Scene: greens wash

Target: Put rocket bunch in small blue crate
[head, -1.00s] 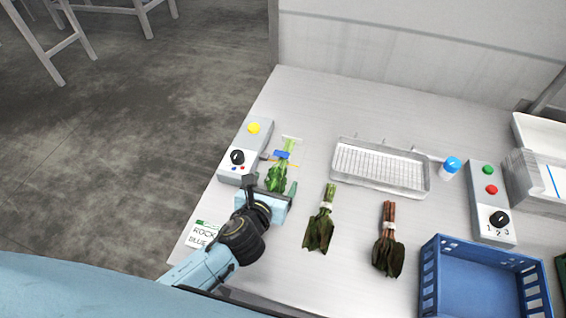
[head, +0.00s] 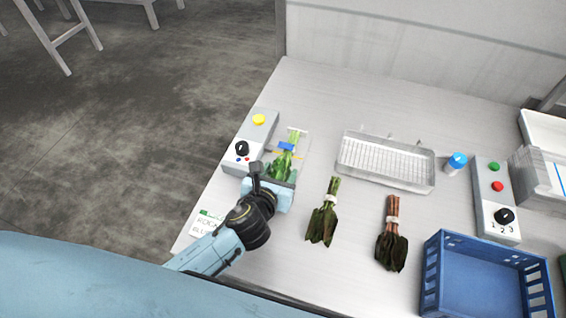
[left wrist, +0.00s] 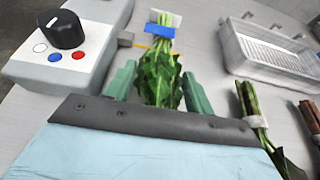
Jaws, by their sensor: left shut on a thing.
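The leafy green bunch with a blue band (head: 287,147) lies at the left of the bench, its stems pointing away from me. My left gripper (head: 281,172) is shut on this bunch at its leaves. In the left wrist view the teal fingers stand on either side of the leaves (left wrist: 160,82), and the blue band (left wrist: 175,31) is beyond them. The small blue crate (head: 431,275) stands at the lower right and looks empty; its near part is cut off by the frame. My right gripper is not in view.
Two white-banded bunches, one green-stemmed (head: 323,222) and one red-stemmed (head: 391,243), lie between my left gripper and the crate. A control box (head: 250,143) stands close left of the held bunch. A printed card (head: 207,224) lies at the near left.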

